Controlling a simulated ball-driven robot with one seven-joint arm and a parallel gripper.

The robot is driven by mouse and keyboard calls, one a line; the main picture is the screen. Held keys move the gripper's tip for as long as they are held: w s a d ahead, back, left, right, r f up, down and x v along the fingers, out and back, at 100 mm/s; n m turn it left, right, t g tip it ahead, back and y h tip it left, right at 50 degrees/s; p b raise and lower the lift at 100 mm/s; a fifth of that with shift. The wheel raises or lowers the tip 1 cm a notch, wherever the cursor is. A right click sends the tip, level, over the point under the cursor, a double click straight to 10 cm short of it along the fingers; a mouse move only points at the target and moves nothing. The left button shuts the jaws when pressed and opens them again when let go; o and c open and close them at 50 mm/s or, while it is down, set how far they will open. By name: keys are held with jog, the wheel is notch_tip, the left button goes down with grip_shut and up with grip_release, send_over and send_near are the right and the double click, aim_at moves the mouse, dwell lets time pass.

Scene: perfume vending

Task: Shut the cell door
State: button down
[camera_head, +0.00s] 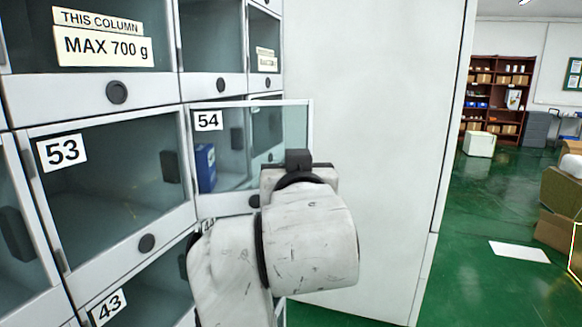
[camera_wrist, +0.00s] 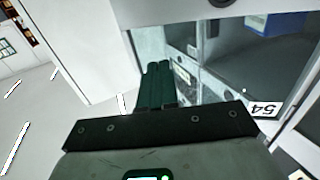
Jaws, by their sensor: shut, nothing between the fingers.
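The door of cell 54 (camera_head: 240,150) has a clear pane, a pale frame and a "54" label. In the head view it stands partly open, its right edge swung out from the cabinet. A blue box (camera_head: 205,168) shows behind the pane. My gripper (camera_head: 298,160) is at the door's lower right, its fingers mostly hidden by my wrist. In the wrist view my gripper (camera_wrist: 156,85) has its dark fingers together and empty. The door's "54" label (camera_wrist: 265,107) appears upside down at the right there. I cannot tell whether the fingers touch the door.
Door 53 (camera_head: 110,190) to the left and door 43 (camera_head: 150,295) below look shut. A broad white cabinet side (camera_head: 375,130) rises at the right. Green floor (camera_head: 480,210) beyond is open, with a white sheet (camera_head: 518,251) and cardboard boxes (camera_head: 562,232) farther right.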

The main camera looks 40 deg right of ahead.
jog(key=w+d+n+y+p, duration=0.1)
jog(key=w+y, duration=0.1)
jog(key=w+n+t+y+p, duration=0.1)
jog(key=w+n+y, duration=0.1)
jog(key=w+d+n+t+y+p, duration=0.1)
jog(key=w+y+p, duration=0.1)
jog(key=w+y, duration=0.1)
jog(key=shift+w+d+r+n, duration=0.1)
jog(key=shift+d+r+n, duration=0.1)
jog(key=shift+d+n, duration=0.15)
jog(key=w+a+n+y+p, duration=0.1)
jog(key=w+a+n+y, duration=0.1)
jog(key=w, duration=0.5)
jog(key=shift+w+f+n+y, duration=0.15)
jog(key=shift+w+n+y, duration=0.25)
jog(key=shift+y, duration=0.8)
jog(key=shift+a, duration=0.2)
